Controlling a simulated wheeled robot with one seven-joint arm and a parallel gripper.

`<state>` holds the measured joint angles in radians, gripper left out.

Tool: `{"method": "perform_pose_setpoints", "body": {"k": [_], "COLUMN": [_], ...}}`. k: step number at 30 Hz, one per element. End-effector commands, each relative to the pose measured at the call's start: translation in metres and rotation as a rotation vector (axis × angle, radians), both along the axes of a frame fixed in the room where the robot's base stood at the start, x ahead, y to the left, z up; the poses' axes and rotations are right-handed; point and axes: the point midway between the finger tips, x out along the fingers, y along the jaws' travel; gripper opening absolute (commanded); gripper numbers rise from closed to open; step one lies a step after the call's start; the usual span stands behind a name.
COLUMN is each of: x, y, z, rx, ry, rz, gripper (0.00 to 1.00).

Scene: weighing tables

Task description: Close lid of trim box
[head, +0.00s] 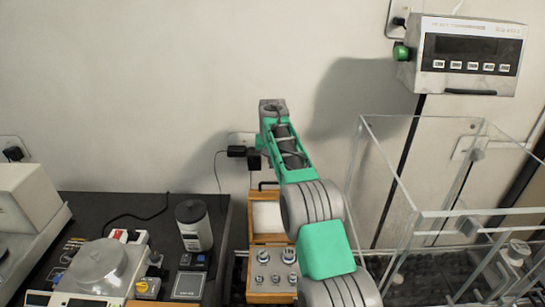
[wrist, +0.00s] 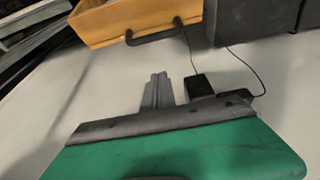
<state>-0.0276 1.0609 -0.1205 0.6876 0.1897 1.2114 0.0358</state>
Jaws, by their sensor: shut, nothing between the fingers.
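The trim box is a wooden case with several metal weights in its front part (head: 254,296). Its lid (head: 257,240) stands open at the back, with a pale lining and a dark handle on its top edge. In the wrist view, a wooden part of the box (wrist: 100,30) with the dark handle shows at the top. My gripper (wrist: 158,78) is shut and empty, apart from the wood and handle in that picture. In the head view my arm hides the right side of the box, and my fingertips cannot be made out.
A dark grey canister (head: 194,228) and a balance (head: 95,268) stand left of the box. A clear-walled enclosure (head: 440,214) stands to the right, close to my arm. A wall display (head: 468,50) hangs above it. Black adapters (head: 243,152) and cables are on the wall behind the box.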

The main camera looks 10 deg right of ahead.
Motion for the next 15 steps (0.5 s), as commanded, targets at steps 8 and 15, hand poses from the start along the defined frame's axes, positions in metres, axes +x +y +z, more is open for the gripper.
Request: {"method": "perform_pose_setpoints", "body": {"k": [8, 15], "x": [0.008, -0.016], "y": [-0.001, 0.004], "z": [-0.034, -0.034], "rx": [0.000, 0.000], "ry": [-0.003, 0.000], "rz": [0.001, 0.001], "gripper": [0.00, 0.00]}}
